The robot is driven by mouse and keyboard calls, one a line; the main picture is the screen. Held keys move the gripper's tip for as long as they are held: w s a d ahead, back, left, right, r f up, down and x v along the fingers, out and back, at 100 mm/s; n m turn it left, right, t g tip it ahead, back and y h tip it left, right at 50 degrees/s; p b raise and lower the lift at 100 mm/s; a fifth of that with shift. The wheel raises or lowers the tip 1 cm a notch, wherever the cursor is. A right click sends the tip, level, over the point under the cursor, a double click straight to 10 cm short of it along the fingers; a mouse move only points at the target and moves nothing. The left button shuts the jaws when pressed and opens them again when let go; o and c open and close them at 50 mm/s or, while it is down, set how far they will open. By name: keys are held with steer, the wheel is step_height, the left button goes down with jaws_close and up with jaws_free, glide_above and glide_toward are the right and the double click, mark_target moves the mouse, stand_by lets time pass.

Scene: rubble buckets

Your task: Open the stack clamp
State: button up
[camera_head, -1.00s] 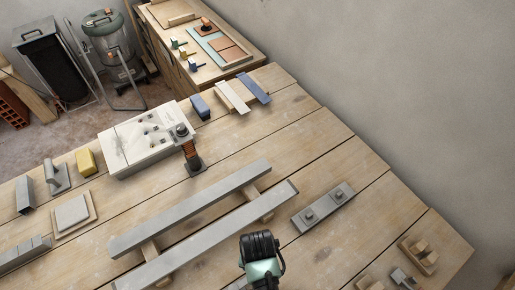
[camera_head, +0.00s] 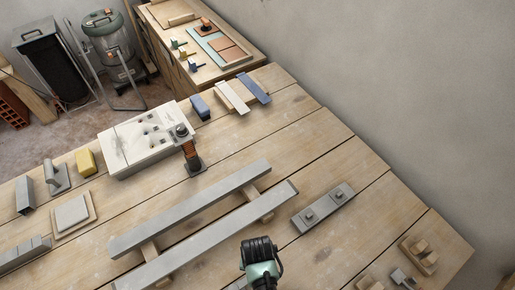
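A stack of pale slabs (camera_head: 135,150) lies on the workbench, left of the middle. At its right end stands what looks like the stack clamp (camera_head: 190,152), with a dark round knob on top, a coppery ribbed post and a dark foot on the bench. Its upper part reaches over the edge of the slabs. It is too small to tell how tightly it bears on them. A black and mint-green part of my arm shows at the bottom middle, well apart from the clamp. No gripper fingers show.
Two long grey bars (camera_head: 200,205) lie on wooden cross pieces in front of the clamp. A grey plate with two knobs (camera_head: 322,207) lies to their right. A yellow block (camera_head: 86,162) and a trowel-like tool (camera_head: 57,178) stand at left.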

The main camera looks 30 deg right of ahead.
jaws_close()
stand_by(0.9)
